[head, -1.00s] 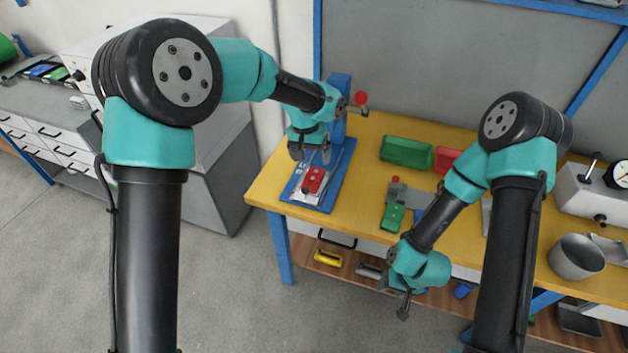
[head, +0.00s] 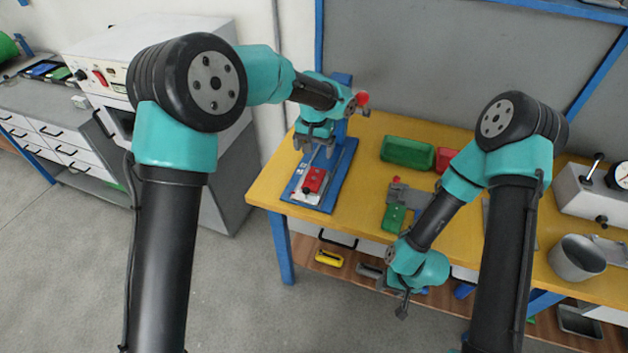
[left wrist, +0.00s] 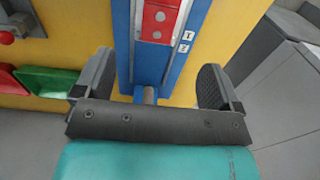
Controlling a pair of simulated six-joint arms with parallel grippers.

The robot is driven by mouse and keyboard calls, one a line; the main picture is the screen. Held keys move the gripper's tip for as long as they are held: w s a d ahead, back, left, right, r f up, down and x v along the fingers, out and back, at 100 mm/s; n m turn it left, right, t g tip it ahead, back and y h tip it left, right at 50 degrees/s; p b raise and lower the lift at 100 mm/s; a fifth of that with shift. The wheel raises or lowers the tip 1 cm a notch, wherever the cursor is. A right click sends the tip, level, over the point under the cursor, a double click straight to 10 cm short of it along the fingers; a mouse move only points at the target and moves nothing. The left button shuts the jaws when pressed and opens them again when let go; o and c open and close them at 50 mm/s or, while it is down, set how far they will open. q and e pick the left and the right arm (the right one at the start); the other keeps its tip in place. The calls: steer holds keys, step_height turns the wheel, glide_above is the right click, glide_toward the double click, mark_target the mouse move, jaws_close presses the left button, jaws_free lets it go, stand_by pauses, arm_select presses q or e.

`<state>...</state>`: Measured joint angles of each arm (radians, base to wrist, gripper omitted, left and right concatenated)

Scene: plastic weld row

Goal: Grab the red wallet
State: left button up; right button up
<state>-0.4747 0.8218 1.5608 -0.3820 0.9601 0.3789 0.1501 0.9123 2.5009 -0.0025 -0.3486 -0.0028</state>
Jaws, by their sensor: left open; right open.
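The red wallet (head: 313,181) appears as a small red block with dark spots, lying on a pale plate on the blue fixture (head: 336,185) at the table's left end. It also shows at the top of the left wrist view (left wrist: 160,20), cut off by the frame edge. My left gripper (head: 314,146) is open and empty over the fixture, farther back than the red block and not touching it. In the left wrist view its two fingers (left wrist: 153,78) stand wide apart. My right gripper (head: 402,300) hangs in front of the table's front edge, apart from the red block.
A red-handled lever (head: 361,99) rises behind the fixture, close to my left wrist. A green bin (head: 407,151) and a red bin (head: 446,158) stand to the right. A grey and green device (head: 396,215) lies near the front edge. Yellow tabletop between them is clear.

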arm_select(q)
glide_above(315, 177)
steer(key=f, duration=0.7)
steer(key=shift+s+a+f, duration=0.15)
steer(key=shift+s, duration=0.2)
steer(key=shift+f, duration=0.1)
steer(key=shift+w+f, duration=0.2)
steer(key=shift+f, duration=1.1)
steer(key=shift+w+f, duration=0.2)
steer(key=shift+f, duration=1.05)
steer(key=c, duration=1)
